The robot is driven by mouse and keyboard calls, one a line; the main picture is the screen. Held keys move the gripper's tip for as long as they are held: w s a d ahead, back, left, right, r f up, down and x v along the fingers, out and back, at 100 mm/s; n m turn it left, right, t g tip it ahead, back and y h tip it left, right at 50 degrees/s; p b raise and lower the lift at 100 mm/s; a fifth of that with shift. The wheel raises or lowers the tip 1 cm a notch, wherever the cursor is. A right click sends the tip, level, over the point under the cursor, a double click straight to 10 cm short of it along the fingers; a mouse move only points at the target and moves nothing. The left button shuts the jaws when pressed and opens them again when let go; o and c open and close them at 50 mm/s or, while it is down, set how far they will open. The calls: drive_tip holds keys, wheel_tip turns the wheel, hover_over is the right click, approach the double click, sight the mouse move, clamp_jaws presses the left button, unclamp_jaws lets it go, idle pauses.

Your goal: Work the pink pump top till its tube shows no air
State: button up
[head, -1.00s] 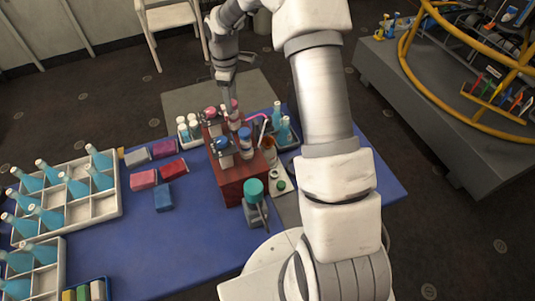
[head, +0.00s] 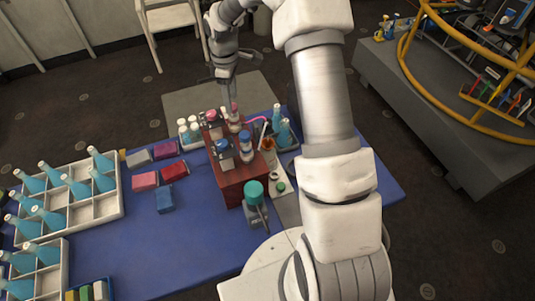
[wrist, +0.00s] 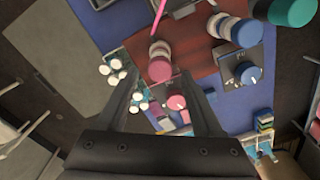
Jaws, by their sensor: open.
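The pink pump top (wrist: 160,48) sits on a white collar in the wrist view, with a pink tube (wrist: 158,14) running up from it. In the head view the pump top (head: 234,107) stands at the back of a red-brown wooden block, partly covered by my gripper (head: 231,92). My gripper (wrist: 158,68) is open, its fingers on either side below the pump top in the wrist view, above it in the head view. I cannot tell whether they touch it. Air in the tube is too small to make out. A pink dial (wrist: 176,102) is beside the pump.
The wooden block (head: 232,186) also carries a blue pump (head: 246,135) and a blue dial (head: 222,145). White-capped bottles (head: 189,122) stand left of it, teal bottles (head: 284,130) right, and a teal-topped device (head: 253,188) in front. The blue table (head: 130,240) has clear room at front left.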

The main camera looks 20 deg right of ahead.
drive_tip(key=shift+r+p, duration=1.45)
drive_tip(key=shift+r, duration=1.05)
drive_tip(key=shift+f, duration=0.15)
drive_tip(key=shift+c, duration=0.2)
